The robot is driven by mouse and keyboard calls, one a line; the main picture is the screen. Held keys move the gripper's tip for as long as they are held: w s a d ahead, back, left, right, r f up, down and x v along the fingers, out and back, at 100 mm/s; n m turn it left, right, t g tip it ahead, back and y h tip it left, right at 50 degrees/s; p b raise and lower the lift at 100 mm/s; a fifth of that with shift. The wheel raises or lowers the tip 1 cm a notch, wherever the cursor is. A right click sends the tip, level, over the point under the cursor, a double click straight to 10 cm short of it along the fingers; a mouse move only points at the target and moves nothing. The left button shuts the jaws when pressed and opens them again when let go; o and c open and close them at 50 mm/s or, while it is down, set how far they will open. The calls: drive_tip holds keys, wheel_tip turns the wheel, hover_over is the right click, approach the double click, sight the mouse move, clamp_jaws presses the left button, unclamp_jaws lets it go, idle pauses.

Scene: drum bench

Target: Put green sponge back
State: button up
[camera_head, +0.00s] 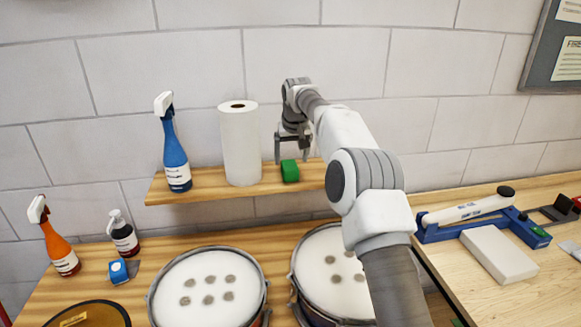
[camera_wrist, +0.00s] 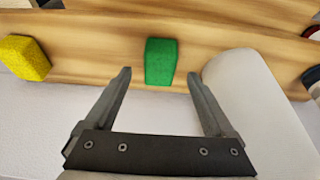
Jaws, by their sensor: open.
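The green sponge (camera_head: 290,171) lies on the wooden wall shelf (camera_head: 215,189), just right of the paper towel roll. In the wrist view the green sponge (camera_wrist: 161,62) shows whole, in line with the space between my fingertips. My gripper (camera_head: 292,160) is open and points down just above the sponge. In the wrist view my gripper (camera_wrist: 159,73) has one finger on each side of the sponge, with gaps on both sides and nothing held.
The paper towel roll (camera_head: 241,145) stands close beside my gripper. A blue spray bottle (camera_head: 175,150) stands farther left on the shelf. A yellow sponge (camera_wrist: 25,58) lies on the shelf in the wrist view. Drums (camera_head: 208,290) stand below; a workbench (camera_head: 480,275) is at right.

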drive_tip(key=s+d+r, duration=0.2)
drive_tip(key=s+r, duration=0.4)
drive_tip(key=r, duration=0.2)
drive_tip(key=s+d+r, duration=0.3)
drive_tip(key=s+r, duration=0.4)
drive_tip(key=s+d+r, duration=0.1)
drive_tip(key=s+d, duration=0.1)
drive_tip(key=s, duration=0.4)
drive_tip(key=s+d+r, duration=0.2)
drive_tip(key=s, duration=0.4)
drive_tip(key=s+d+f, duration=0.2)
drive_tip(key=s+f, duration=0.2)
drive_tip(key=s, duration=0.4)
drive_tip(key=s+d+f+m+t, duration=0.1)
drive_tip(key=s+f, duration=0.3)
drive_tip(key=s, duration=0.4)
drive_tip(key=s+d+f+m, duration=0.1)
drive_tip(key=s+d+f, duration=0.2)
drive_tip(key=s, duration=0.5)
drive_tip(key=shift+s+d+f+h, duration=0.25)
drive_tip(key=shift+f+h, duration=0.15)
drive_tip(key=shift+f, duration=0.05)
drive_tip(key=shift+f+b, duration=0.8)
drive_tip(key=shift+b, duration=0.15)
